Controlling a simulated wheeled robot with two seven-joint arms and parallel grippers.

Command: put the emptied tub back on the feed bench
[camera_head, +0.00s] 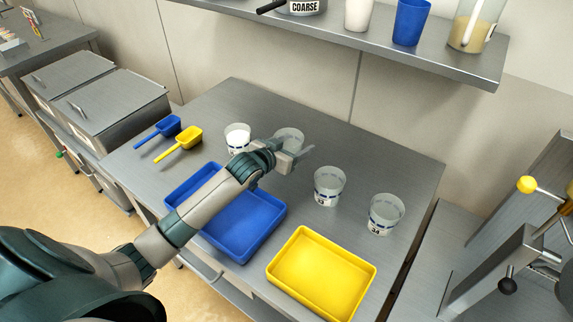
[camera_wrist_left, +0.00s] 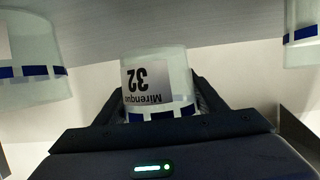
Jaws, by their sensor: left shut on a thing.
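My left gripper (camera_head: 292,158) reaches over the steel bench (camera_head: 225,105) and is shut on a clear tub (camera_head: 289,136). In the left wrist view this tub (camera_wrist_left: 155,80) sits between the fingers, its label reading 32 upside down, with a blue band. No contents show through its wall. It stands in a row with other tubs on the bench; whether its base touches the bench is hidden by the gripper. My right gripper is not in view.
A tub with white contents (camera_head: 237,138) stands left of the held one; two clear tubs (camera_head: 328,186) (camera_head: 385,214) stand right. A blue tray (camera_head: 262,243) and yellow tray (camera_head: 322,272) lie in front. Blue and yellow scoops (camera_head: 187,137) lie left. A shelf (camera_head: 440,55) overhangs behind.

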